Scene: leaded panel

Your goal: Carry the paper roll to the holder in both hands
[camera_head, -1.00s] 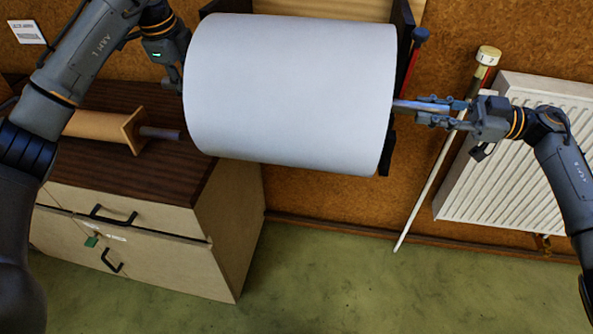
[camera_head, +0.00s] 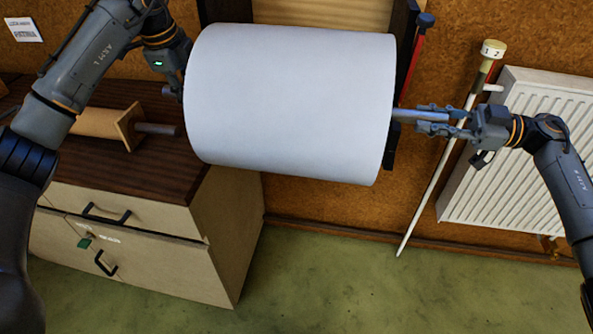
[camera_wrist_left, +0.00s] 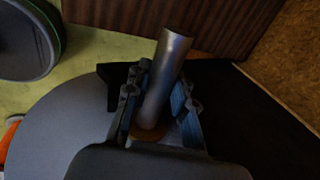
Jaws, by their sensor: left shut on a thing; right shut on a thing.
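The paper roll (camera_head: 288,105) is a large white cylinder held up across the middle of the head view, its axis close to level. A metal bar sticks out of its ends. My right gripper (camera_head: 445,115) is shut on the bar's right end (camera_head: 408,115). My left gripper (camera_head: 176,84) is at the roll's left end, partly hidden behind it. In the left wrist view its fingers (camera_wrist_left: 158,105) are shut around the bar (camera_wrist_left: 166,75), and the roll's grey end face (camera_wrist_left: 60,135) lies beside them. The holder may be the dark upright parts (camera_head: 405,30) behind the roll, mostly hidden.
A cabinet (camera_head: 225,220) with a dark wood top stands at left; a wooden spool (camera_head: 105,124) lies on it. A white radiator (camera_head: 505,150) is on the right wall. A pole with a white cap (camera_head: 493,49) leans left of it. The green floor in front is clear.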

